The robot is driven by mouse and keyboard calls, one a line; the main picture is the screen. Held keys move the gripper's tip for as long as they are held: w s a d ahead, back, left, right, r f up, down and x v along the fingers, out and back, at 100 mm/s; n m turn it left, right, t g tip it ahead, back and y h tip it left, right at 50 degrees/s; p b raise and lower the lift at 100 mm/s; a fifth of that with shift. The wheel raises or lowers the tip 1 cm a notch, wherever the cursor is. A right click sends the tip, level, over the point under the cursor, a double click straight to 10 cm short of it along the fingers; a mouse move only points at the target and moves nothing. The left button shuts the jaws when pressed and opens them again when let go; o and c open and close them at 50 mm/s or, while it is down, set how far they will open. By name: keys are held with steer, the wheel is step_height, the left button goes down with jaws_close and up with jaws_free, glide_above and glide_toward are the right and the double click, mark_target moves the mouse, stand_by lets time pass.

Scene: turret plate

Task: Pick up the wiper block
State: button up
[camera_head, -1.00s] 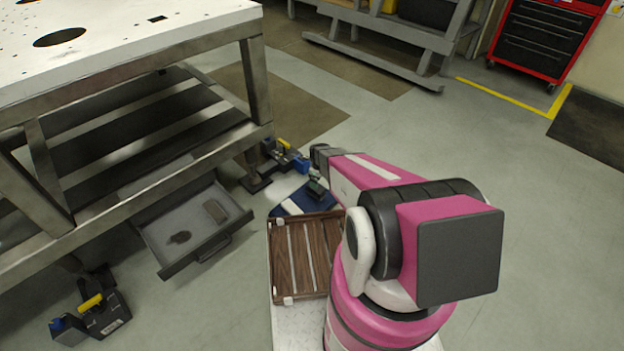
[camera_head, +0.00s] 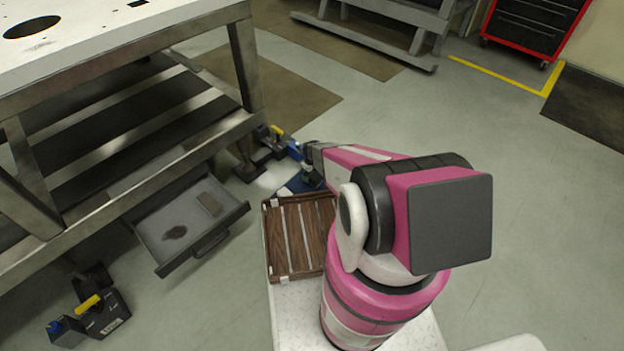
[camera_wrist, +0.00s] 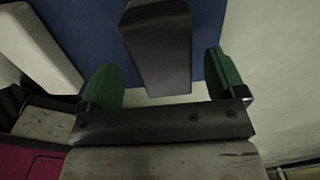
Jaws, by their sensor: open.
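My gripper (camera_wrist: 165,80) is open, its two green fingers apart, over a blue surface (camera_wrist: 78,25). A dark grey block (camera_wrist: 158,45) shows between the fingers in the wrist view; it looks like the wiper block, but I cannot be sure. I cannot tell whether the fingers touch it. A white block (camera_wrist: 35,45) lies to the left of the fingers. In the head view, my gripper (camera_head: 312,178) is low over the blue patch beyond the brown slatted tray (camera_head: 268,240), and the dark block cannot be made out there.
An open grey drawer (camera_head: 160,262) left of the tray holds a grey rectangular piece (camera_head: 209,204) and a dark oval piece (camera_head: 175,232). The metal table (camera_head: 245,65) stands at left, its feet near the blue patch.

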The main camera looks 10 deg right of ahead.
mark_target(312, 177)
steer(key=f, duration=0.4)
steer(key=shift+d+f, duration=0.1)
steer(key=shift+d, duration=0.1)
steer(key=c, duration=1)
steer(key=shift+c, duration=0.2)
step_height(312, 177, up, 4)
steer(key=shift+s+r, duration=0.15)
steer(key=s+a+r, duration=0.6)
steer(key=s+a, duration=0.1)
steer(key=a, duration=0.2)
steer(key=shift+a+r, duration=0.15)
steer(key=shift+r, duration=0.25)
